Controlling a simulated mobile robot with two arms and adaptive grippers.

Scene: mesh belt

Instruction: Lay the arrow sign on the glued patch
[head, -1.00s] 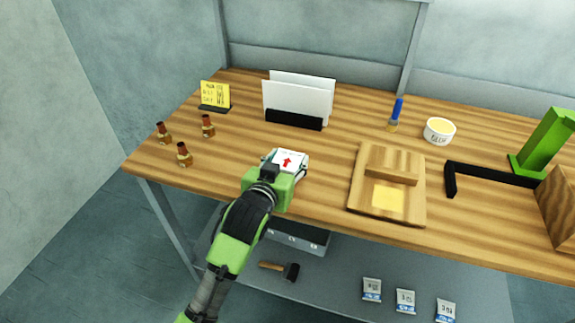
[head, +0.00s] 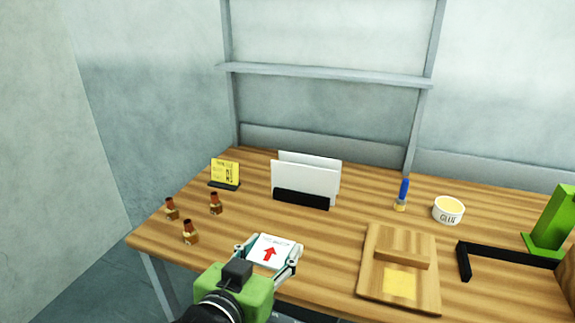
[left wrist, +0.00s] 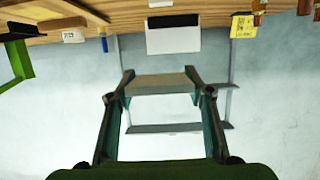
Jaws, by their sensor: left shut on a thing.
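The arrow sign (head: 266,243), a white plate with a red arrow, is in my left gripper (head: 269,248). The gripper is shut on it, one finger at each side, and it appears raised above the table's front left part. In the left wrist view a greyish slab (left wrist: 160,83) spans the fingertips, seen nearly edge-on. The glued patch (head: 400,285) is a yellow square on the front of the wooden board (head: 371,288). The board lies to the right, apart from the sign, with a wooden block behind the patch. My right gripper is not in view.
Several brown bottles (head: 190,233) and a yellow note stand (head: 225,173) are at the left. A holder with white panels (head: 305,183) stands behind the sign. A blue-handled brush (head: 403,193), glue tub (head: 448,210), black bracket (head: 505,254) and green stand (head: 552,223) lie rightward.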

